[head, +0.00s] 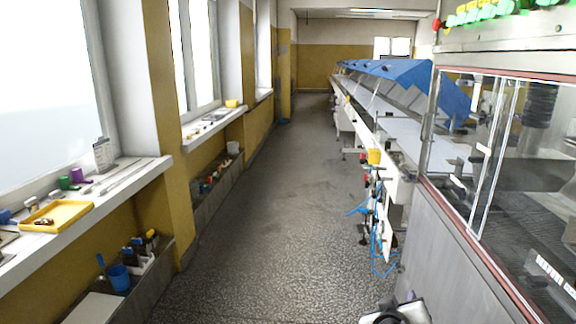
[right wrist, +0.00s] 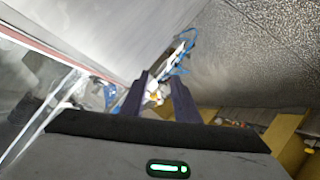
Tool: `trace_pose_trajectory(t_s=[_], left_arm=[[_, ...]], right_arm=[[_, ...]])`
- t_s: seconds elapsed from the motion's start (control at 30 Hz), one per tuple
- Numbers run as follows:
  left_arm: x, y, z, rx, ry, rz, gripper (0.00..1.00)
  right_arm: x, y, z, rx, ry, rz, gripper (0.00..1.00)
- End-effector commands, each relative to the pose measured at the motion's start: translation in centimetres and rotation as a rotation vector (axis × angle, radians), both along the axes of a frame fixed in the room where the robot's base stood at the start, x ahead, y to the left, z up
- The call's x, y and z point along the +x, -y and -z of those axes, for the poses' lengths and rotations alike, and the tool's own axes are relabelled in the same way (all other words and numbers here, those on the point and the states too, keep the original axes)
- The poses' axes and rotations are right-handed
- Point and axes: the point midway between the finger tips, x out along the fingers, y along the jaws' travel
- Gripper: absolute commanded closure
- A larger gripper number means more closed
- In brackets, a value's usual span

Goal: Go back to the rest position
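Part of my right gripper (head: 397,312) shows at the bottom edge of the head view, low over the aisle beside the machine's grey side. In the right wrist view, the two dark fingers of my right gripper (right wrist: 159,78) stand apart with a gap between them. Nothing is held in the gap; the floor and the machine's blue hoses show beyond it. My left gripper is not in the head view.
The enrober machine (head: 462,240), with glass panels, stands close on the right. A conveyor line (head: 385,125) runs away behind it, with blue hoses (head: 378,245) hanging into the aisle. A window sill (head: 125,180) with a yellow tray (head: 60,217) lines the left. The aisle floor (head: 270,220) is clear.

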Motion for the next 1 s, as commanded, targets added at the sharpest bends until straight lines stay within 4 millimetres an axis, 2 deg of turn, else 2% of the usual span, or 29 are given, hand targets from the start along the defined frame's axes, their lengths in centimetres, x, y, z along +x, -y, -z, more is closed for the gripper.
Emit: trace_pose_trajectory(t_s=[0.03,0.1,0.2,0.27,0.37,0.4,0.5,0.6,0.7,0.8,1.0], left_arm=[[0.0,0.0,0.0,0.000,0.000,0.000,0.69],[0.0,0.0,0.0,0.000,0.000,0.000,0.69],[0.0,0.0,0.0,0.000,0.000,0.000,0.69],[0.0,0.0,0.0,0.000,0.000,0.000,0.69],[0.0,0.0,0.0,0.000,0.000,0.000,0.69],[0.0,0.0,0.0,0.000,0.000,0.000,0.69],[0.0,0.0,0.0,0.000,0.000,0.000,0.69],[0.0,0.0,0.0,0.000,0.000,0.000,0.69],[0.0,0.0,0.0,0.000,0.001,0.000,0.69],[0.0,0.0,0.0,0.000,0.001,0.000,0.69],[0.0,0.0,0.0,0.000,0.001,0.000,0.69]], right_arm=[[-2.3,-0.8,3.9,0.041,-0.054,-0.046,0.72],[-5.3,-2.0,8.1,0.104,-0.110,-0.111,0.72],[-9.9,-3.8,12.8,0.195,-0.172,-0.188,0.72],[-12.7,-4.8,15.1,0.250,-0.201,-0.228,0.72],[-18.1,-6.4,18.3,0.348,-0.244,-0.282,0.72],[-20.5,-7.0,19.3,0.389,-0.257,-0.302,0.72],[-26.2,-8.3,20.9,0.494,-0.278,-0.336,0.72],[-30.6,-9.0,21.2,0.576,-0.281,-0.350,0.72],[-33.2,-9.4,21.2,0.626,-0.278,-0.352,0.72],[-34.4,-9.5,21.0,0.650,-0.274,-0.351,0.72],[-34.8,-9.6,21.0,0.659,-0.272,-0.351,0.72]])
